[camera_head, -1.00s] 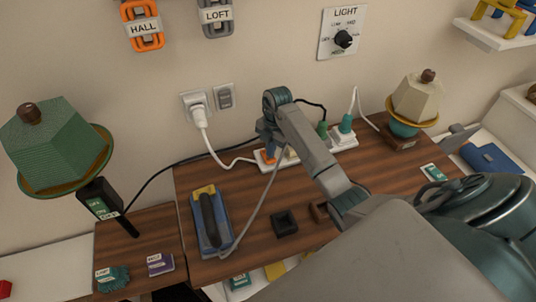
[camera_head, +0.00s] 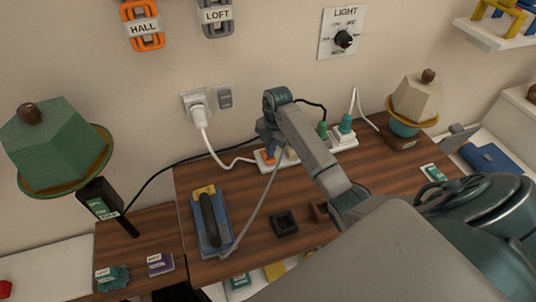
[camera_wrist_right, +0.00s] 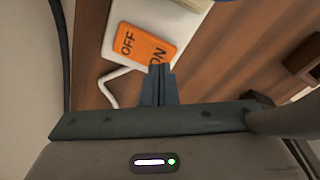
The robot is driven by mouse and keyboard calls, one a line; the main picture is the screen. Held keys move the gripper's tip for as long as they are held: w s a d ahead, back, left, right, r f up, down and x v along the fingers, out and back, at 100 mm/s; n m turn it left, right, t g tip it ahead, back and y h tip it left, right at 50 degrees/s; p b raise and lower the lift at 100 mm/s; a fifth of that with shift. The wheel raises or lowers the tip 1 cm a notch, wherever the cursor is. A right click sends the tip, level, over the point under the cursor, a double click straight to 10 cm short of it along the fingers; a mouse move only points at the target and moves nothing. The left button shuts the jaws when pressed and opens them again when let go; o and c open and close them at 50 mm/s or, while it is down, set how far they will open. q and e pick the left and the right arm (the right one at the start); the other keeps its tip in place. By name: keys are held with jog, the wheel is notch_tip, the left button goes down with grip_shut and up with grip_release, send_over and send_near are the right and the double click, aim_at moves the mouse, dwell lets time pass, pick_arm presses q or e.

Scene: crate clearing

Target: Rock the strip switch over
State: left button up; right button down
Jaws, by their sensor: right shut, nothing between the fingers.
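The white power strip (camera_head: 344,137) lies on the wooden desk near the wall, with plugs in it. Its orange rocker switch (camera_head: 265,157) is at the strip's left end, partly hidden by my right arm in the head view. In the right wrist view the orange switch (camera_wrist_right: 143,46) shows the words OFF and ON. My right gripper (camera_wrist_right: 158,72) is shut and empty, its fingertips at the ON end of the switch, seemingly touching or just over it. In the head view my right gripper (camera_head: 268,141) points down at the switch. My left gripper is not in view.
A blue iron-like tool (camera_head: 211,222) and a dark square holder (camera_head: 284,224) lie on the desk (camera_head: 240,188). A green-shaded lamp (camera_head: 55,150) stands left, a cream-shaded lamp (camera_head: 416,97) right. A white cord (camera_head: 219,157) runs from the wall plug to the strip.

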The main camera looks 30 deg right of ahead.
jog(key=shift+f+b, duration=0.6)
jog(key=shift+f, duration=0.35)
dwell(0.6)
notch_tip(320, 180, up, 7)
jog(key=p, duration=0.6)
jog(key=shift+r, duration=0.1)
dwell(0.4)
